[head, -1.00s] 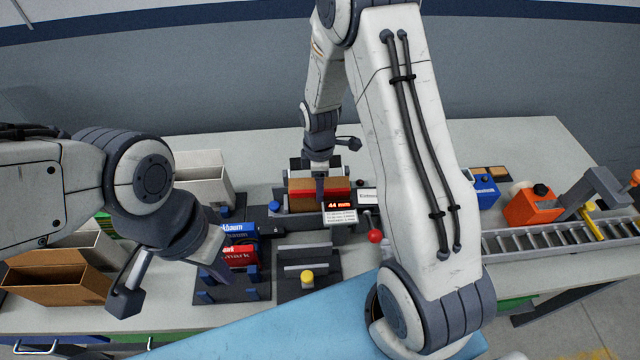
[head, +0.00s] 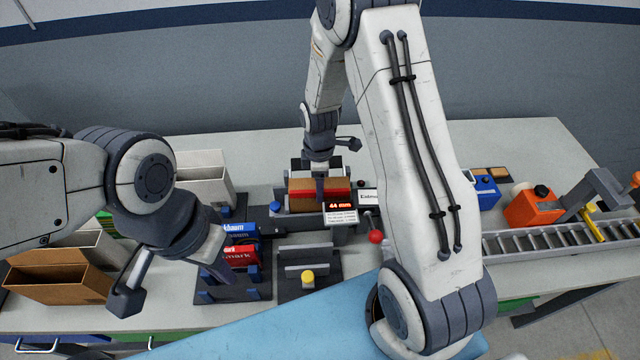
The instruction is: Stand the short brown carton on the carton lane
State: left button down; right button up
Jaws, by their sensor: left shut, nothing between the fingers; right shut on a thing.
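A short brown carton with a red band (head: 302,196) sits in a dark measuring station whose display (head: 340,206) reads 44 mm. My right gripper (head: 319,183) reaches down from above and is shut on this carton; the fingers hide part of it. I cannot tell whether the carton's underside touches the station. My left gripper (head: 217,268) is shut and empty, beside the dark rack at the left centre. A roller track (head: 560,236) runs along the right of the table; I see no label marking it as the carton lane.
Blue and red boxes (head: 240,256) stand in the dark rack. A red-knobbed lever (head: 376,237), a yellow button (head: 308,277) and an orange device (head: 532,206) stand around.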

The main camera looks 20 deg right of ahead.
jog(key=shift+f, duration=0.15)
dwell(0.5)
jog(key=o, duration=1.5)
